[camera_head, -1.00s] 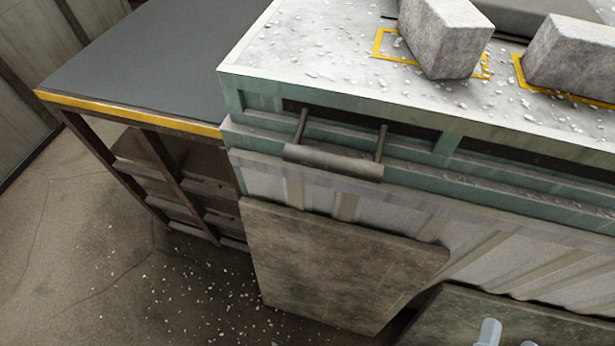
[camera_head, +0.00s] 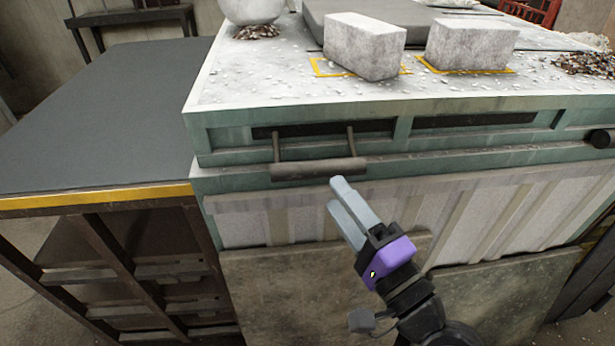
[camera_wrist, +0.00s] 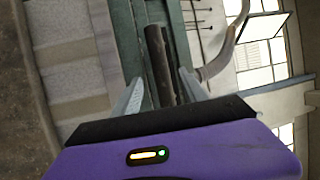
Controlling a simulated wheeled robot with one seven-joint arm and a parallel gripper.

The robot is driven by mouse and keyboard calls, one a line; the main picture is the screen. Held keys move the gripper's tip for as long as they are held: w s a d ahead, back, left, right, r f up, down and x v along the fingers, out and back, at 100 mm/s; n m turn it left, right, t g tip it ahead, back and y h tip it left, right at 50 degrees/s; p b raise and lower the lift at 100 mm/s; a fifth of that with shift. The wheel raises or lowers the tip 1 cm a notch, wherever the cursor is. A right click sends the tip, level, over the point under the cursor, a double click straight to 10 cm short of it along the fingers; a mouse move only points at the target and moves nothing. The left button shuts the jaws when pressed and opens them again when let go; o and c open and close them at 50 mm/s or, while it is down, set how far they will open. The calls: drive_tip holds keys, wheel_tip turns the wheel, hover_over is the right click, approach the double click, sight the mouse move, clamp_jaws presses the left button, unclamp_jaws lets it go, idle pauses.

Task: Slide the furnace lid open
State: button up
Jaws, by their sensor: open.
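The furnace lid handle (camera_head: 318,170) is a dark horizontal bar on two rods, on the green front edge of the furnace (camera_head: 230,150). My gripper (camera_head: 345,196) is open and empty, with its fingertips just below and in front of the handle's right part in the head view. In the wrist view the bar (camera_wrist: 159,65) shows between and beyond the two fingers (camera_wrist: 160,92). I cannot tell whether a finger touches it. A grey slab (camera_head: 400,22) on the furnace top is partly hidden behind two blocks.
Two pale blocks (camera_head: 364,45) (camera_head: 472,45) sit by yellow outlines on the furnace top. A dark table (camera_head: 100,120) with a yellow edge adjoins on the left. A black knob (camera_head: 600,138) sticks out at the right. Brown panels (camera_head: 290,295) stand below the handle.

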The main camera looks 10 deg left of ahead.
sight(322, 177)
drive_tip(key=p+x, duration=0.1)
drive_tip(key=x, duration=0.6)
drive_tip(key=shift+w+a+r, duration=0.15)
drive_tip(key=shift+a, duration=0.1)
clamp_jaws()
drive_tip(key=shift+d, duration=0.1)
idle(1.1)
